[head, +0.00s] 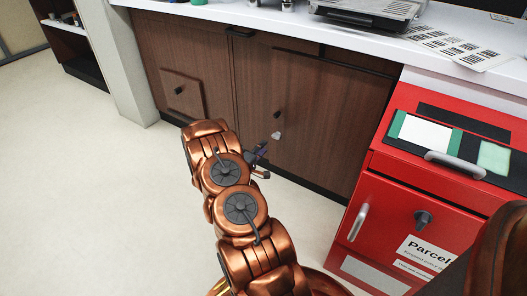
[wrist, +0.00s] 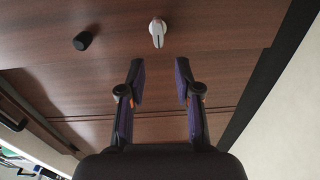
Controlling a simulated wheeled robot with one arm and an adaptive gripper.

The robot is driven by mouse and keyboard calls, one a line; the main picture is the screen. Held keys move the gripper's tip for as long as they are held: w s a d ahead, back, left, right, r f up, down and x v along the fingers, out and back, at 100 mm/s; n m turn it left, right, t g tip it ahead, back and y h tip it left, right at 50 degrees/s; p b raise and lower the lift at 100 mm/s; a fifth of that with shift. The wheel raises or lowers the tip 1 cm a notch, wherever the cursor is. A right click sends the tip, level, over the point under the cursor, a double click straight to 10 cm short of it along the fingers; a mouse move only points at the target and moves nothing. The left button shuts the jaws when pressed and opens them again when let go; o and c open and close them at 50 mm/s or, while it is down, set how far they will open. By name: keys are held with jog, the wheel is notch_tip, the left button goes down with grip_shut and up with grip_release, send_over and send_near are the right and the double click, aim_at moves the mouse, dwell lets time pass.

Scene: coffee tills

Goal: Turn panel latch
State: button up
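The panel latch (wrist: 157,33) is a small pale knob with a narrow lever on the brown wood panel. In the wrist view it is at top centre, its lever pointing down the picture; in the head view it shows as a pale spot (head: 276,135) just beyond my gripper (head: 263,160). In the wrist view my gripper (wrist: 161,82) is open, with nothing between its fingers. The latch lies beyond the fingertips, roughly in line with the gap, and looks apart from them. A black knob (wrist: 82,41) sits on the panel left of the latch.
A white counter (head: 300,30) runs above the wood cabinets. A small raised panel (head: 188,100) with a dark knob is at left. A red parcel cabinet (head: 395,185) with handles stands close at right. The pale floor (head: 90,190) is clear at left.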

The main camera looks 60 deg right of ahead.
aim_at(275, 138)
jog(key=shift+g, duration=0.3)
jog(key=d, duration=0.2)
jog(key=d+b, duration=0.1)
jog(key=d, duration=0.3)
jog(key=shift+s+d, duration=0.35)
jog(key=shift+d, duration=0.75)
jog(key=shift+w, duration=0.1)
grip_shut()
jog(key=m, duration=0.3)
jog(key=shift+f+m, duration=0.1)
jog(key=shift+m, duration=0.2)
jog(key=m, duration=0.4)
jog(key=shift+m, duration=0.3)
jog(key=m, duration=0.4)
jog(key=shift+a+m, duration=0.1)
jog(key=shift+m, duration=0.3)
jog(key=m, duration=0.4)
jog(key=shift+m, duration=0.3)
jog(key=shift+o, duration=1.2)
grip_release()
